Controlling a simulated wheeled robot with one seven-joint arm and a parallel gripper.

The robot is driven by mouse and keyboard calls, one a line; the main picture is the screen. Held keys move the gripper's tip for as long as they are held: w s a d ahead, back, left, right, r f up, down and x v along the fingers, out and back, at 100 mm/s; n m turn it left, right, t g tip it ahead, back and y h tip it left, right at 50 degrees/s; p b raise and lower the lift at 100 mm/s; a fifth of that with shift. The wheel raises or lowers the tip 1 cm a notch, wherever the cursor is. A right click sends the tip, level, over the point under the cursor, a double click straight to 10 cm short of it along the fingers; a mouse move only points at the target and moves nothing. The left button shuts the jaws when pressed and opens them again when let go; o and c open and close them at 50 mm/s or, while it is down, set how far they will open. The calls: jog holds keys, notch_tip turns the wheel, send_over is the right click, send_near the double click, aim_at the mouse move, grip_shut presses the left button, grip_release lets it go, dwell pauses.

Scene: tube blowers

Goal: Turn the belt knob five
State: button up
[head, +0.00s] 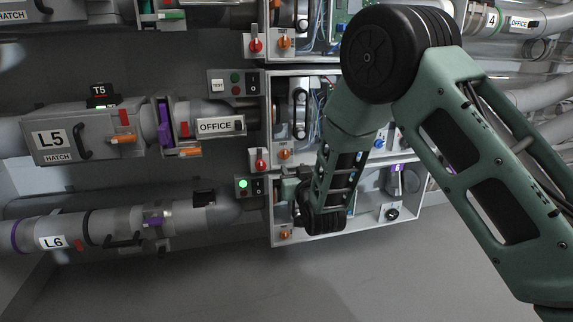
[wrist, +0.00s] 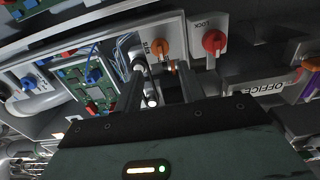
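In the wrist view, which is upside down, an orange knob (wrist: 160,48) sits on a grey cabinet panel; its label is partly hidden. It appears to be the orange knob (head: 285,154) at the lower left of the L5 row's cabinet in the head view. My gripper (wrist: 160,75) is open, its two dark fingers apart with nothing held. The knob shows just past the fingertips, near the gap between them; I see no contact. In the head view my gripper (head: 290,188) is below that knob, at the lower cabinet, its fingertips hard to make out.
A red knob (wrist: 213,40) marked LOCK is beside the orange one. The lower cabinet (head: 350,232) is close to my forearm. Pipes labelled L5 (head: 50,140) and L6 (head: 51,242) run left. Floor below is clear.

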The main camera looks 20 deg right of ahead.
aim_at(286, 156)
jog(key=w+b, duration=0.2)
jog(key=w, duration=0.5)
jog(key=shift+w+f, duration=0.15)
jog(key=shift+w, duration=0.2)
jog(key=shift+w+b, duration=0.35)
jog(key=shift+w, duration=0.35)
jog(key=c, duration=0.7)
